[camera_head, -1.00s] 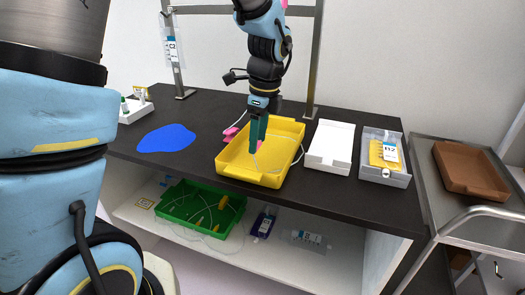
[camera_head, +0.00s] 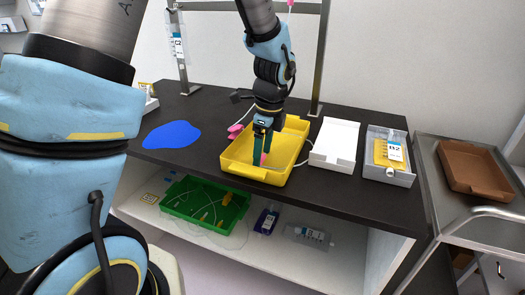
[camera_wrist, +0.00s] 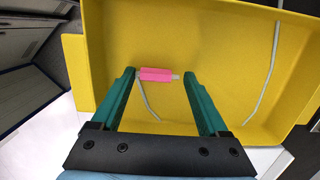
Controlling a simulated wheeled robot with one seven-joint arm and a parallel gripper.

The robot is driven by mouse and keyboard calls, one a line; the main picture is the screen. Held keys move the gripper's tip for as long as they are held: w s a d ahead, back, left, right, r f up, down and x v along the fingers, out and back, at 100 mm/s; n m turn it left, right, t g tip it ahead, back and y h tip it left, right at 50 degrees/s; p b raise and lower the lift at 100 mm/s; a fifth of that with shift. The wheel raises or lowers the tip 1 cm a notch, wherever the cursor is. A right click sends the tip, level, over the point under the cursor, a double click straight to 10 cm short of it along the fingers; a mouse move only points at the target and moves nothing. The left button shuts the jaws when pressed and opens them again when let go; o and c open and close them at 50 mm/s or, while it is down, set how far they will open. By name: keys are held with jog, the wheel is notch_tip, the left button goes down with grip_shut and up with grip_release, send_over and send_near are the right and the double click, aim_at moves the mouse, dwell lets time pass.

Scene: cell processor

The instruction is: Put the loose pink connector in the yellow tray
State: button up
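The yellow tray (camera_head: 240,173) stands on the dark tabletop and also fills most of the wrist view (camera_wrist: 215,40). My gripper (camera_head: 261,162) points down into the tray. Its two green fingers are spread apart, also in the wrist view (camera_wrist: 159,74). A pink connector (camera_wrist: 155,74) with a pale tip shows between the fingertips, over the tray floor, with gaps to the fingers. It appears as a small pink patch in the head view (camera_head: 264,158). I cannot tell whether it rests on the floor. A white cable (camera_wrist: 147,100) runs from its left end.
Another pink piece (camera_head: 235,129) lies behind the tray's left side. A white cable (camera_head: 306,146) shows at the tray's right rim. A white tray (camera_head: 335,145) and a grey bin (camera_head: 385,172) stand to the right. A blue patch (camera_head: 172,134) lies left. A green tray (camera_head: 205,205) sits below.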

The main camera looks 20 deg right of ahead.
jog(key=shift+o, duration=0.7)
notch_tip(320, 180, up, 12)
jog(key=d+b, duration=0.1)
jog(key=shift+s+r, duration=0.15)
jog(key=shift+s, duration=0.3)
jog(key=a+f+n, duration=0.4)
jog(key=a+n, duration=0.8)
jog(key=a, duration=0.2)
jog(key=a+f+n+h, duration=0.1)
jog(key=a+f+n, duration=0.2)
jog(key=a+n, duration=1)
jog(key=shift+s+a+f+n+t, duration=0.3)
jog(key=shift+s+a+f, duration=0.15)
jog(key=shift+a, duration=0.55)
